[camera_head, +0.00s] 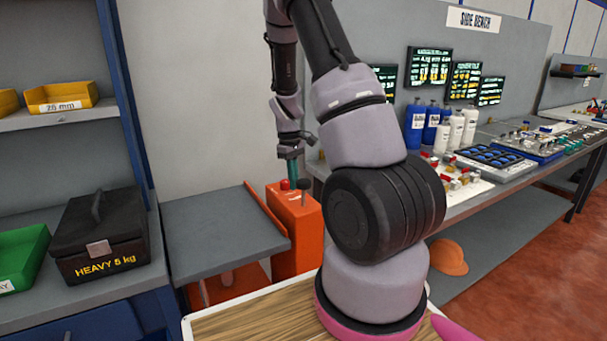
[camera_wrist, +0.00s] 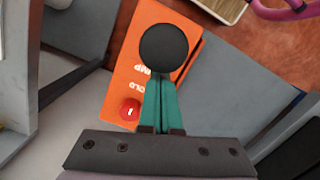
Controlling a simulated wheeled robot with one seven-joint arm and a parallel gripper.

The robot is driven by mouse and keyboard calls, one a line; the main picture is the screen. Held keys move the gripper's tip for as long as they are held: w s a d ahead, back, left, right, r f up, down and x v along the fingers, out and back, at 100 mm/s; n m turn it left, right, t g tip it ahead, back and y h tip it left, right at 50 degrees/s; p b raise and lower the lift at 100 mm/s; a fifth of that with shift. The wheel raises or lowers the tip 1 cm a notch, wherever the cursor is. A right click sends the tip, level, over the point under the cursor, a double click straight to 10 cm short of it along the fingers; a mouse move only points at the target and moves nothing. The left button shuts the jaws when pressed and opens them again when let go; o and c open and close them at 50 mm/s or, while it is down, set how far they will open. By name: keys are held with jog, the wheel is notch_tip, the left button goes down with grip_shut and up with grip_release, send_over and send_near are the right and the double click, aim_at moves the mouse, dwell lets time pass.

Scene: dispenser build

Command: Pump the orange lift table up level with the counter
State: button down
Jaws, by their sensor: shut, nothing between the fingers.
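The orange lift table has a grey top (camera_head: 222,232) with an orange strip along its right edge. Its orange pump housing (camera_head: 294,235) stands at the right, with a red button and a black ball knob (camera_head: 304,184) on top. My gripper (camera_head: 291,170) is shut and empty, its teal fingers pointing down over the housing. In the wrist view the fingertips (camera_wrist: 161,80) meet the near edge of the black knob (camera_wrist: 163,48); contact is unclear. The red button (camera_wrist: 129,109) lies left of the fingers. The counter (camera_head: 110,280) adjoins the table's left side; whether the heights match is hard to tell.
A black box marked HEAVY 5 kg (camera_head: 100,240) and a green bin (camera_head: 22,258) sit on the counter. A side bench (camera_head: 470,195) with bottles and parts runs along the right. An orange helmet (camera_head: 448,257) is below it. The grey table top is empty.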

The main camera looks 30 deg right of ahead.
notch_tip(320, 180, up, 11)
jog(key=w, duration=0.1)
jog(key=shift+a, duration=0.2)
jog(key=shift+f, duration=0.1)
dwell(0.8)
jog(key=shift+s+d+r, duration=0.35)
jog(key=shift+s+r, duration=0.45)
jog(key=shift+r, duration=0.1)
jog(key=shift+s+d+r, duration=0.3)
jog(key=shift+s+r, duration=0.45)
jog(key=shift+r, duration=0.15)
send_over(301, 180)
jog(key=shift+s+f, duration=0.1)
jog(key=shift+f, duration=3.4)
